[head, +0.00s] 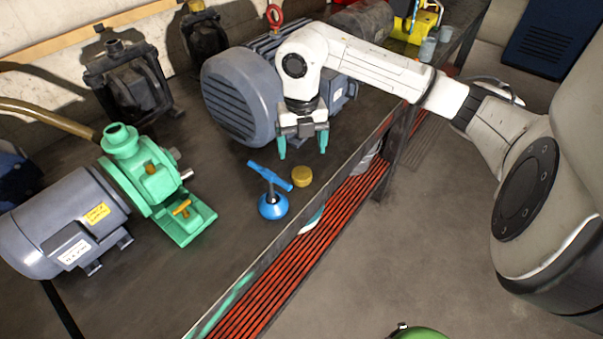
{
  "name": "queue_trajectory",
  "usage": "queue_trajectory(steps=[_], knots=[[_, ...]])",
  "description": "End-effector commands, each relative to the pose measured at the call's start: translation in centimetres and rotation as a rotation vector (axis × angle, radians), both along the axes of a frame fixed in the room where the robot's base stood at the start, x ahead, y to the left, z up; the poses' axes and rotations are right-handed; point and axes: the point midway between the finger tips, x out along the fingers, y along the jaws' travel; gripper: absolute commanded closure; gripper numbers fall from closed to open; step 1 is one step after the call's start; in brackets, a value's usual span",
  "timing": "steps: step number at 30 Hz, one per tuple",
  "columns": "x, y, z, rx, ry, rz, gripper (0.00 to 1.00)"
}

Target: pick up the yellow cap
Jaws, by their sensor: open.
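The yellow cap (302,177) is a small, short round piece lying on the dark bench top near its front edge. It sits just right of a blue T-handled tool with a round blue base (273,206). My gripper (303,150) points down above the bench, behind the yellow cap in the picture. Its two green fingers are apart with nothing between them. The cap is fully in view and apart from the fingers.
A large grey motor (240,100) stands close behind my gripper. A green pump (150,185) with a grey motor (62,225) is at the left. An orange slatted shelf (300,260) lies below the bench edge. Bare bench lies left of the blue tool.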

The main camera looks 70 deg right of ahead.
Motion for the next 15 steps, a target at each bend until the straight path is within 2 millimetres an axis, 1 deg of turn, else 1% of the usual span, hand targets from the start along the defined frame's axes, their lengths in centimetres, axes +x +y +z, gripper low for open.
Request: queue_trajectory(steps=[3, 11, 15], knots=[[0.0, 0.0, -1.6, 0.004, 0.000, -0.003, 0.15], [0.0, 0.1, -3.4, 0.006, -0.001, -0.001, 0.15], [0.0, 0.3, -5.3, 0.007, -0.002, -0.002, 0.15]])
